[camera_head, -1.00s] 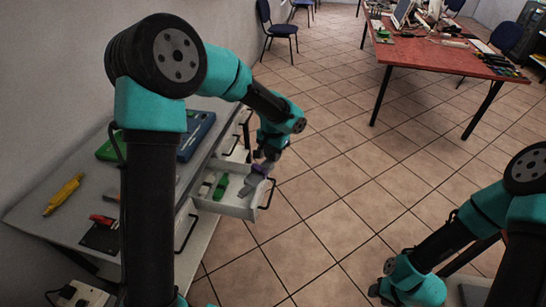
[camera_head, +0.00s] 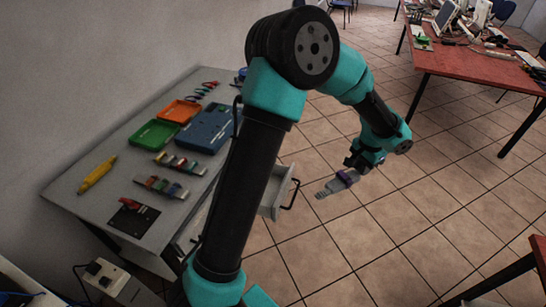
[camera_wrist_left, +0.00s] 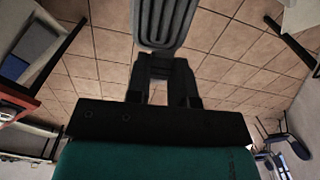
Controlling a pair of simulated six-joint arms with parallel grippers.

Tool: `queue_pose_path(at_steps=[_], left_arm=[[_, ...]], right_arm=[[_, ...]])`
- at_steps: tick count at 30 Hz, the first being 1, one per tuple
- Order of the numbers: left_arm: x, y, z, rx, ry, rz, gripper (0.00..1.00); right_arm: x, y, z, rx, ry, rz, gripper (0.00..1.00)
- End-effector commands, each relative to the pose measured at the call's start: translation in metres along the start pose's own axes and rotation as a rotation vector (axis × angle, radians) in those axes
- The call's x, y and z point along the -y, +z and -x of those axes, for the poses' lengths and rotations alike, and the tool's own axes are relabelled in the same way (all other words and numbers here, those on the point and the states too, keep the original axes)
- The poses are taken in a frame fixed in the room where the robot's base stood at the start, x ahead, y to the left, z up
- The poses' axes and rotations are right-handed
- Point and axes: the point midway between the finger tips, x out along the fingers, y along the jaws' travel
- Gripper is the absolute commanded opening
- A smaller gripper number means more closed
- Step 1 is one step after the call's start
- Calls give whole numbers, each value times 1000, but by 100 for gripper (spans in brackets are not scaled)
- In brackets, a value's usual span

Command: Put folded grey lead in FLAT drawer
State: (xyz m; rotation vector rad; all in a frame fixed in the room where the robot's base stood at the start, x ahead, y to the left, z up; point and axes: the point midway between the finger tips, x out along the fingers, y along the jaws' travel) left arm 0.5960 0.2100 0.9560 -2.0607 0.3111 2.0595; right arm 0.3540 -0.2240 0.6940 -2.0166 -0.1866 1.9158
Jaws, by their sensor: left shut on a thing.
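The lead's ribbed end also shows at the top of the left wrist view (camera_wrist_left: 165,20), between the jaws (camera_wrist_left: 162,62). The open drawer is white-grey with a dark handle; my arm hides part of it. No drawer label is readable. My right gripper is out of view.
The grey bench (camera_head: 75,190) carries a green tray (camera_head: 153,135), an orange tray (camera_head: 179,111), a blue case (camera_head: 207,130), a yellow tool (camera_head: 97,174) and several small coloured items. A power socket box (camera_head: 104,277) is at lower left.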

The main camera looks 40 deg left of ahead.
Motion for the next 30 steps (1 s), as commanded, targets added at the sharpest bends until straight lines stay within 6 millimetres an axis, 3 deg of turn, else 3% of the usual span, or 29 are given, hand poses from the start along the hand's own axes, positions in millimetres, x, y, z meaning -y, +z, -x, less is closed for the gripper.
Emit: queue_pose_path(at_steps=[7,11,14,20,30], left_arm=[[4,0,-2,0,1,8,0],[20,0,-10,2,4,39,0],[43,0,-21,2,9,82,0],[106,8,-53,2,17,202,0],[217,45,-111,1,20,413,0]], right_arm=[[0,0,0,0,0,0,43],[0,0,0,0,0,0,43],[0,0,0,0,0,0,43],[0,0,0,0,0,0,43],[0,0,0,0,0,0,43]])
